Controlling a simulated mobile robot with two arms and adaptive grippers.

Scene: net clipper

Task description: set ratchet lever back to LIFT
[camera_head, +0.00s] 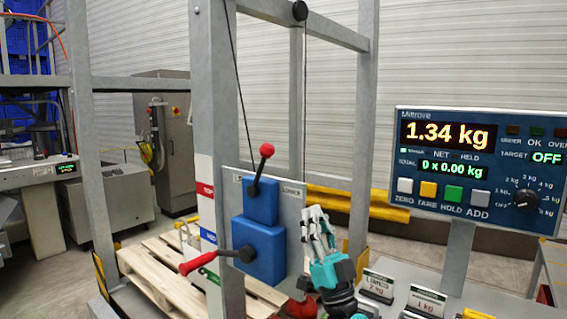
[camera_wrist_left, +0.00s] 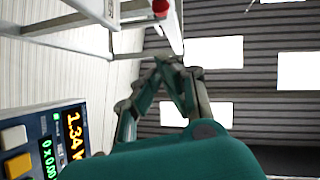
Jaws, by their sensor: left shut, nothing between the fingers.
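The ratchet lever (camera_head: 262,168) is a short black rod with a red ball knob, rising from the top of a blue housing (camera_head: 262,222). It leans slightly right, toward the printed LOWER label; the label on its left is mostly hidden, with only an L readable. My left gripper (camera_head: 317,216) is teal and grey, to the right of and lower than the lever, fingers pointing up, shut and empty, apart from the lever. Its fingers (camera_wrist_left: 165,70) also fill the middle of the left wrist view. My right gripper is not in view.
A red-handled crank (camera_head: 205,262) sticks out left from the housing. A grey post (camera_head: 212,120) stands just left of the lever, with a cable running down to the housing. A scale display (camera_head: 473,165) reading 1.34 kg stands at right. Small label signs (camera_head: 378,285) stand below it.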

